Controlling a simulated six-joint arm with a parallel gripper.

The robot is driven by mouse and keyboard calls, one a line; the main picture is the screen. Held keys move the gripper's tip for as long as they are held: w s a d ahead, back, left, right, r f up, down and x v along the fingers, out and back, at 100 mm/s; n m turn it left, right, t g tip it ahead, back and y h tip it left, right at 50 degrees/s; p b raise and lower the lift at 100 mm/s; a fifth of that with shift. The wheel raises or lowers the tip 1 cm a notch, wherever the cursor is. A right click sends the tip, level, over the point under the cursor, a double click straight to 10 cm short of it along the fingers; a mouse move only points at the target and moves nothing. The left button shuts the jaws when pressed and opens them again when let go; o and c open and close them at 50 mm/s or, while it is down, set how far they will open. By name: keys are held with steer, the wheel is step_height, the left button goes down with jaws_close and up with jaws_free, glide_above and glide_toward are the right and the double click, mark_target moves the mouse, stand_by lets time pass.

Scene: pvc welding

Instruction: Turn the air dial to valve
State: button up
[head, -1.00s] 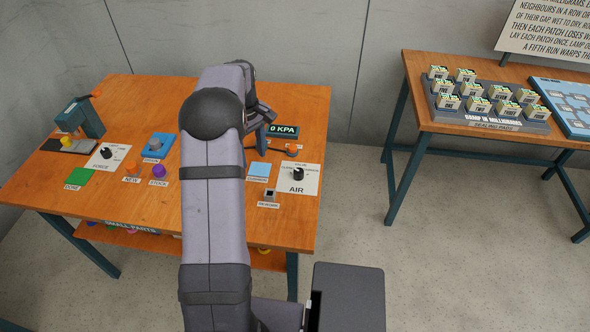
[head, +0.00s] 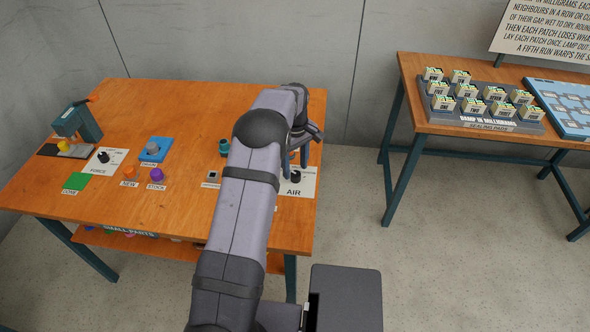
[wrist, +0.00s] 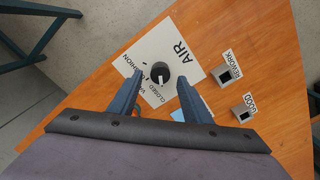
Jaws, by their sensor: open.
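The air dial (wrist: 160,73) is a round black knob on a white plate (wrist: 182,60) marked AIR, with the labels CLOSED, VALVE and CUSHION around it. Its white pointer mark faces down in the wrist view, roughly toward CLOSED. The dial also shows in the head view (head: 295,177), at the table's right side. My gripper (wrist: 159,82) is open and empty, with one finger to each side of the dial as the wrist view sees it. In the head view my gripper (head: 296,166) hangs over the plate. I cannot tell its height above the dial or any contact.
Beside the air plate lie small REWORK (wrist: 220,76) and GOOD (wrist: 243,112) blocks. The wooden table (head: 150,215) also holds a force dial (head: 104,158), a green pad (head: 76,181) and a press (head: 80,122). A second table with a block rack (head: 485,118) stands right.

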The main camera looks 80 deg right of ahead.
steer(key=shift+f, duration=1.4)
steer(key=c, duration=1)
steer(key=shift+c, duration=0.2)
steer(key=m, duration=0.5)
steer(key=shift+m, duration=0.3)
steer(key=m, duration=0.6)
steer(key=shift+s+d+b, duration=0.1)
steer(key=shift+s+b, duration=0.05)
steer(key=shift+b, duration=0.25)
steer(key=shift+r, duration=0.1)
